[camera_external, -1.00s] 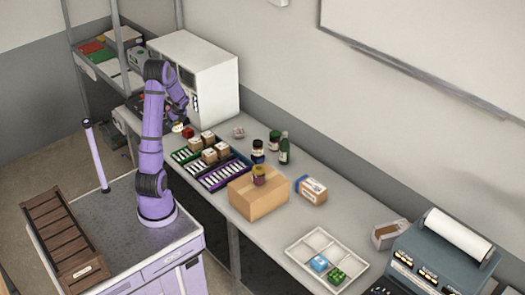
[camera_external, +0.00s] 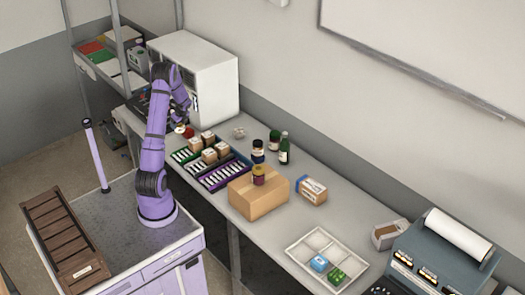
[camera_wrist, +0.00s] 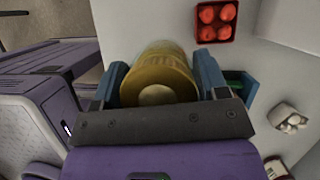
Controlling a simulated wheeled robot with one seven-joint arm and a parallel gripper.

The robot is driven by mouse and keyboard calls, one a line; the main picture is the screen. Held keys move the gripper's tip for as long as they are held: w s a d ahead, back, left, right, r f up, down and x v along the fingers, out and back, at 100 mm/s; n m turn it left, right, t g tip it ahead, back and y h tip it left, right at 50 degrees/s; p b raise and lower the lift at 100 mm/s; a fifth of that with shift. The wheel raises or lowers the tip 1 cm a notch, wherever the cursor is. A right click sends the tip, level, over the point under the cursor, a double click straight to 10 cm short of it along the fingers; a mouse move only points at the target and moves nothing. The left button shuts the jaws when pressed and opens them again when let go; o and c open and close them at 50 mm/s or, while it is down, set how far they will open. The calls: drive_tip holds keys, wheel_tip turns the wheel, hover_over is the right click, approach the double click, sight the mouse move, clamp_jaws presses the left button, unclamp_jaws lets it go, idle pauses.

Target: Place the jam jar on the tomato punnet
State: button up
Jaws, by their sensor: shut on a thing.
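The jam jar (camera_wrist: 160,72) has a gold, ridged lid with a pale round spot and fills the middle of the wrist view. My gripper (camera_wrist: 162,82) is shut on it, with a blue finger on each side. In the external view my gripper (camera_external: 184,112) hangs over the far left part of the counter, and the held jar (camera_external: 180,128) shows small below it. The tomato punnet (camera_wrist: 217,21) is a red tray with several tomatoes, ahead and right of the jar in the wrist view. It is a small red patch (camera_external: 189,132) in the external view, close beside the jar.
A white appliance (camera_external: 205,75) stands behind my gripper. Green and purple crates (camera_external: 223,174) with small boxes stand to the right. A cardboard box (camera_external: 258,200) bears another jar (camera_external: 259,175). A small pale bowl (camera_external: 239,133) stands near the wall.

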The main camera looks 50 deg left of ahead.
drive_tip(key=w+a, duration=0.1)
drive_tip(key=w, duration=0.1)
drive_tip(key=w+a, duration=0.2)
drive_tip(key=w, duration=0.1)
drive_tip(key=w+a, duration=0.1)
drive_tip(key=w, duration=0.1)
drive_tip(key=shift+w+a+f, duration=0.15)
drive_tip(key=shift+f, duration=0.2)
drive_tip(key=shift+w+a+f, duration=0.1)
drive_tip(key=shift+w+f, duration=0.05)
drive_tip(key=shift+f, duration=1.6)
drive_tip(key=shift+f, duration=0.15)
drive_tip(key=o, duration=1.1)
drive_tip(key=v, duration=1.2)
